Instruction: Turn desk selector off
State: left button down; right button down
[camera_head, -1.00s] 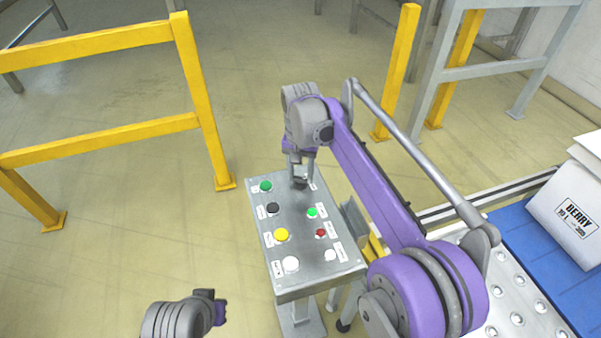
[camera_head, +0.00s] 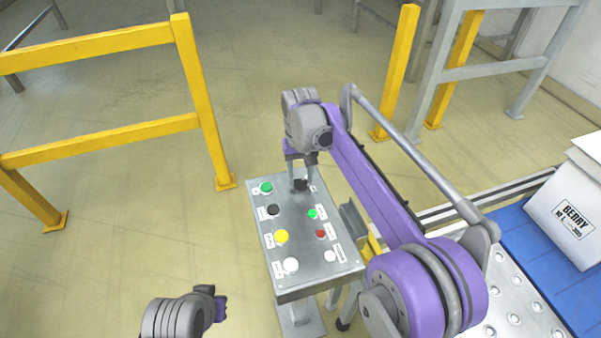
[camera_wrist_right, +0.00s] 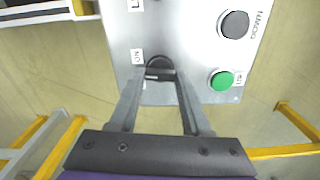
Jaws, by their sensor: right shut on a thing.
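The desk (camera_head: 307,227) is a grey metal control panel on a stand, with several coloured buttons. The selector is a dark round knob (camera_head: 300,186) at the panel's far end, right of a green button. It also shows in the right wrist view (camera_wrist_right: 159,65), beside a label that reads "ON". My right gripper (camera_head: 302,184) reaches down from above and is shut on the selector knob. In the right wrist view its fingers (camera_wrist_right: 160,80) stand on either side of the knob and partly hide it. My left gripper (camera_head: 220,305) is at the bottom, away from the desk; its fingers are too small to read.
Green (camera_head: 266,188), dark (camera_head: 273,210), yellow (camera_head: 281,236) and white (camera_head: 291,265) buttons line the panel's left side. A yellow rail (camera_head: 205,110) stands at the left. A conveyor with a blue belt (camera_head: 545,250) and a white box (camera_head: 568,212) is at the right.

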aim_at(300, 180)
jog(key=n, duration=0.3)
jog(key=shift+n+p, duration=0.3)
jog(key=shift+p, duration=0.1)
jog(key=shift+n, duration=1.8)
jog(key=shift+p, duration=0.3)
jog(key=shift+c, duration=1.8)
grip_release()
notch_tip(300, 180, up, 11)
jog(key=p, duration=0.1)
